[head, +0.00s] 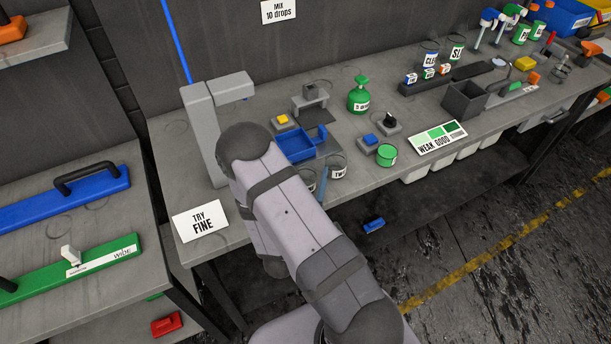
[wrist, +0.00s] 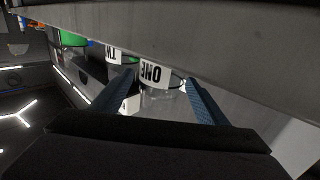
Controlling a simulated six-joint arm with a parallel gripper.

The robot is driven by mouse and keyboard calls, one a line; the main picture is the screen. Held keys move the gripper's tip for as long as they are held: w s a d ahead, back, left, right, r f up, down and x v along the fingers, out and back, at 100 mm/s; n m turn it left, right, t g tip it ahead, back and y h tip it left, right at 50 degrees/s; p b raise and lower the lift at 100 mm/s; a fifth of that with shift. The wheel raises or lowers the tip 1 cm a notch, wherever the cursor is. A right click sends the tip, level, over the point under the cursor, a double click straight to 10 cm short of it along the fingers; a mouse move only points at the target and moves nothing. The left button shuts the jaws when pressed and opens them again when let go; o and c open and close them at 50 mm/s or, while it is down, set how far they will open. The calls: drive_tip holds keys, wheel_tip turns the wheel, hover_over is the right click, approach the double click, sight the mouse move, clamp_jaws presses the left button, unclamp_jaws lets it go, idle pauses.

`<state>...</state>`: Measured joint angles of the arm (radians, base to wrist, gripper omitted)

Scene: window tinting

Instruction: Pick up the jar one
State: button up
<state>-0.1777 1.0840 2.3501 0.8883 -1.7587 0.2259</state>
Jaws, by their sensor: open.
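Jar one, a clear glass jar with a white label reading ONE (wrist: 152,74), shows in the wrist view, which looks turned over. My gripper (wrist: 162,79) is open, with one blue finger on each side of the jar. I cannot tell whether either finger touches it. In the head view my arm hides most of the gripper, and only part of a clear jar (head: 309,174) shows beside the arm, probably jar one. The jar labelled TWO (head: 338,172) stands to its right and also shows in the wrist view (wrist: 116,54).
A blue button box (head: 370,140), a green bottle (head: 358,97) and a TRY FINE sign (head: 202,221) share the bench. The bench's front edge is close to the jars.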

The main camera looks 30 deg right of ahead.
drive_tip(key=c, duration=1.2)
drive_tip(key=shift+r, duration=0.15)
drive_tip(key=shift+r+b, duration=0.35)
drive_tip(key=shift+r, duration=4.5)
